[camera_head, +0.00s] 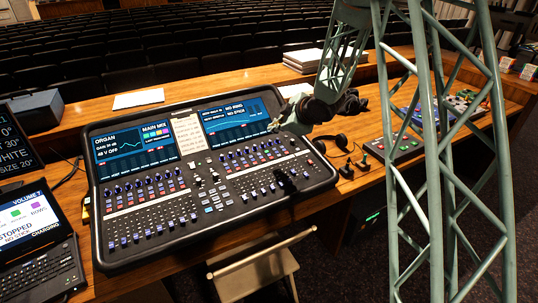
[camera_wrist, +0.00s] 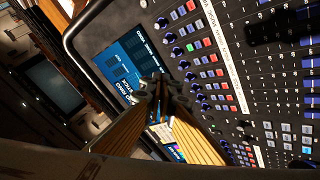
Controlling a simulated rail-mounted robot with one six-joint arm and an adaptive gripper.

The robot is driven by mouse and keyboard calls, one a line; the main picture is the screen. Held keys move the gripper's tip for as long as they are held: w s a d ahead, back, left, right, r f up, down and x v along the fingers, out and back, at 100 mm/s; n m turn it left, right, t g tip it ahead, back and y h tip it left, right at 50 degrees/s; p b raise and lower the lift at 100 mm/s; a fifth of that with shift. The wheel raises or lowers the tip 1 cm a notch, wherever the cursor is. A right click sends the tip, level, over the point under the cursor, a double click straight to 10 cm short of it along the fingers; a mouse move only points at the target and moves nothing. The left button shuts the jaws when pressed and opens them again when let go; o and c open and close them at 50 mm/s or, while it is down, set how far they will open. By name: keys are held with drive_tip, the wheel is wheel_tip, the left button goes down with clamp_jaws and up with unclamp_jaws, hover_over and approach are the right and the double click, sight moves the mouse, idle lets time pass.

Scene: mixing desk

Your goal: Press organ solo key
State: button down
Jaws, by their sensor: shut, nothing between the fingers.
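The mixing desk (camera_head: 205,175) lies tilted on the wooden counter. Its left screen (camera_head: 133,147) reads ORGAN, with rows of knobs and small red and blue keys (camera_head: 150,193) below it. The organ solo key's own label is too small to read. My gripper (camera_head: 280,122) is shut and empty, near the right screen (camera_head: 238,122) in the head view. In the wrist view my gripper (camera_wrist: 160,85) has its fingertips together in front of a lit screen (camera_wrist: 130,68), with knobs and coloured keys (camera_wrist: 205,70) to the right. Contact with the desk cannot be told.
A laptop (camera_head: 38,245) stands left of the desk. A small stool (camera_head: 255,275) is in front. A black headset (camera_head: 330,145) and a small control box (camera_head: 395,148) lie to the right. Papers (camera_head: 138,99) and rows of seats (camera_head: 170,50) are behind.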

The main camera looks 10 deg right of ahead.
drive_tip(key=shift+w+a+f+n+y, duration=0.2)
drive_tip(key=shift+a+f, duration=0.1)
drive_tip(key=shift+f, duration=0.35)
drive_tip(key=shift+w+a+f+n+y, duration=0.1)
drive_tip(key=shift+w+a+f+y, duration=0.15)
drive_tip(key=shift+f, duration=0.4)
drive_tip(key=shift+f, duration=0.15)
drive_tip(key=shift+w+a+f+b, duration=0.1)
drive_tip(key=shift+w+f+b, duration=0.1)
drive_tip(key=shift+f+b, duration=1.55)
drive_tip(key=shift+w+a+f+b, duration=0.15)
drive_tip(key=shift+f+b, duration=0.8)
drive_tip(key=shift+f, duration=1.5)
drive_tip(key=shift+w+f+b, duration=0.1)
drive_tip(key=shift+f+b, duration=0.55)
drive_tip(key=shift+f, duration=0.05)
drive_tip(key=shift+d+r, duration=0.1)
drive_tip(key=shift+r, duration=0.1)
drive_tip(key=shift+r+p, duration=0.4)
drive_tip(key=shift+r, duration=0.1)
drive_tip(key=shift+r, duration=0.1)
drive_tip(key=shift+s+r+p, duration=0.15)
drive_tip(key=shift+r+p, duration=0.65)
drive_tip(key=shift+r, duration=0.4)
drive_tip(key=shift+s+r+p, duration=0.15)
drive_tip(key=shift+r+p, duration=0.6)
drive_tip(key=shift+r, duration=0.45)
